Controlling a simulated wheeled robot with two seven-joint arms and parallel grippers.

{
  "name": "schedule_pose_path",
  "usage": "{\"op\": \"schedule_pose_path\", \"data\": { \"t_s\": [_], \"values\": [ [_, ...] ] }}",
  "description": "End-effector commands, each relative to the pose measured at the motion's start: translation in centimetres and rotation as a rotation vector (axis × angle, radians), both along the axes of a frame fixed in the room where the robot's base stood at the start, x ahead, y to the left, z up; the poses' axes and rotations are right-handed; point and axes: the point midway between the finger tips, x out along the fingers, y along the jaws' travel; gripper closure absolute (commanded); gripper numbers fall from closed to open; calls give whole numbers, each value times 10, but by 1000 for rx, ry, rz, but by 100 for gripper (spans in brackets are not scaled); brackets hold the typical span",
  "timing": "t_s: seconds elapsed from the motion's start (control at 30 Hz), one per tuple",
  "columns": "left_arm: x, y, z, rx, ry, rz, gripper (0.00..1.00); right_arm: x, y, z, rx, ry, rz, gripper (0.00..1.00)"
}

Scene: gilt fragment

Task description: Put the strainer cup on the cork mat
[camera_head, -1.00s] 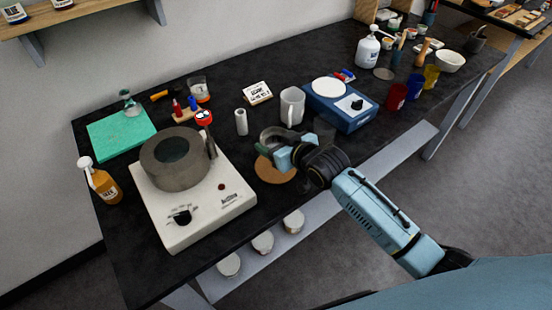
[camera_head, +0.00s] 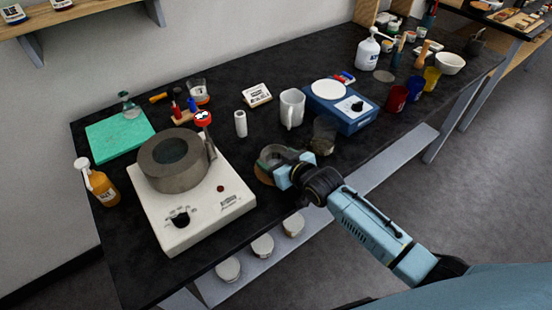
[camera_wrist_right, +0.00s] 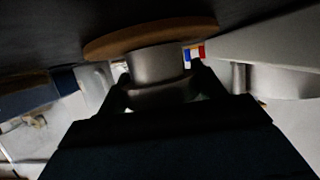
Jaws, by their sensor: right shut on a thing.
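The strainer cup (camera_head: 272,153), a small grey metal cup, is in my right gripper (camera_head: 282,165) at the front middle of the dark bench. The cork mat (camera_head: 262,174) is a round brown disc, mostly hidden under the cup and gripper. In the right wrist view, which looks upside down, the cup (camera_wrist_right: 155,65) sits between both fingers of the right gripper (camera_wrist_right: 160,88). Its base meets the cork mat (camera_wrist_right: 105,46) in the picture; I cannot tell whether it touches or hovers slightly. My left gripper is not in view.
A white hot plate (camera_head: 205,215) with a grey ring-shaped pot (camera_head: 160,172) stands left of the mat. A dark translucent beaker (camera_head: 324,137), a white mug (camera_head: 291,108) and a blue scale (camera_head: 345,118) are to the right and behind. The bench's front edge is close.

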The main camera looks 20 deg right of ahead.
Motion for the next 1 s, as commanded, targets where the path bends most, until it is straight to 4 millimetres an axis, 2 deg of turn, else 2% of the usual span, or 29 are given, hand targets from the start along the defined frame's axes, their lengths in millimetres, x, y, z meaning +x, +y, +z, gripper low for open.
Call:
{"op": "schedule_pose_path", "data": {
  "t_s": [0.03, 0.27, 0.3, 0.43, 0.73, 0.87, 1.0],
  "values": [
    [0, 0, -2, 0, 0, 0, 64, -2, 0, -7, -2, 8, 1, 54],
    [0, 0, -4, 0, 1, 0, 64, -3, 1, -14, -4, 13, 2, 54],
    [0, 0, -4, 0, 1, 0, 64, -4, 1, -14, -5, 15, 2, 26],
    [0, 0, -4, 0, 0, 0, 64, -5, 2, -16, -5, 18, 4, 10],
    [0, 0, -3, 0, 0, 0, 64, -5, 2, -15, -4, 20, 4, 10],
    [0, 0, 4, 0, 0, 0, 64, -6, 2, -3, -3, 19, 4, 10],
    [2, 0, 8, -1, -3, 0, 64, -24, -5, 6, -3, 19, 3, 10]
  ]
}}
